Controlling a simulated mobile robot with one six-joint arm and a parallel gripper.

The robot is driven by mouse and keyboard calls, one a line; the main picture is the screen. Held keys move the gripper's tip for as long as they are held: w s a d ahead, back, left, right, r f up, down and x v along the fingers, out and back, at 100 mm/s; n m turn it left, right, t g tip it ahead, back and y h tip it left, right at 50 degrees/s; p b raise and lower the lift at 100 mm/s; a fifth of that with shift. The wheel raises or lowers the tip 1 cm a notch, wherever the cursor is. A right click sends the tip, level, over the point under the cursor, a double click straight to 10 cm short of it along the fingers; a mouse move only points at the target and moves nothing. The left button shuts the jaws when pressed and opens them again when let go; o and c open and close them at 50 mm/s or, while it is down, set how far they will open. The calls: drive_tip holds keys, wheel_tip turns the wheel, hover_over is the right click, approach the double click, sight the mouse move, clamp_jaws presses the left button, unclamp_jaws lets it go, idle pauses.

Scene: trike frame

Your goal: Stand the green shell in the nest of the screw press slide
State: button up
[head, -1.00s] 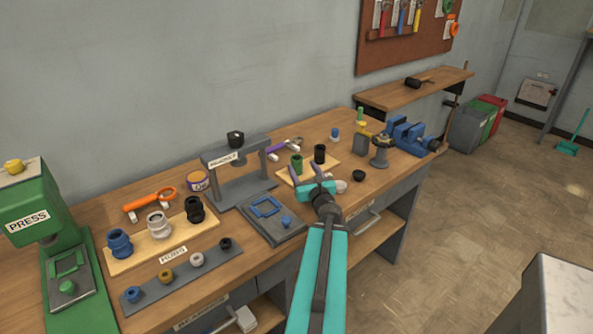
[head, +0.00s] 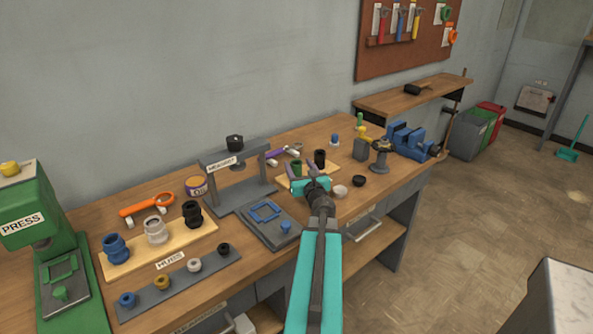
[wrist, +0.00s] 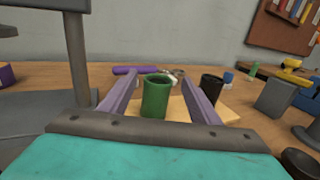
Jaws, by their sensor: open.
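The green shell (head: 297,167) stands upright on a small pale wooden board (head: 327,172) beside a black shell (head: 320,158). In the wrist view the green shell (wrist: 156,98) shows between the two purple fingers of my open gripper (wrist: 158,82); I cannot tell whether they touch it. In the head view my gripper (head: 304,177) is just in front of the shell and hides its lower part. A grey screw frame (head: 237,178) has a slide with a blue nest (head: 265,211). A green machine marked PRESS (head: 30,205) has a slide with a green nest (head: 60,268).
Blue, white and black hubs (head: 155,230) stand on a board at the left, with several small parts on a grey strip (head: 180,284) in front. A white cup (head: 340,192) and black cup (head: 359,181) sit to the right. A blue vise (head: 412,140) stands farther right.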

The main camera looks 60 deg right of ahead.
sight(295, 160)
drive_tip(key=shift+w+d, duration=0.4)
drive_tip(key=shift+w, duration=0.05)
drive_tip(key=shift+w, duration=0.1)
drive_tip(key=shift+p+x, duration=1.1)
drive_tip(key=shift+x, duration=1.4)
drive_tip(key=shift+c, duration=0.3)
drive_tip(key=c, duration=1.3)
drive_tip(key=shift+r, duration=0.15)
drive_tip(key=shift+c, duration=0.2)
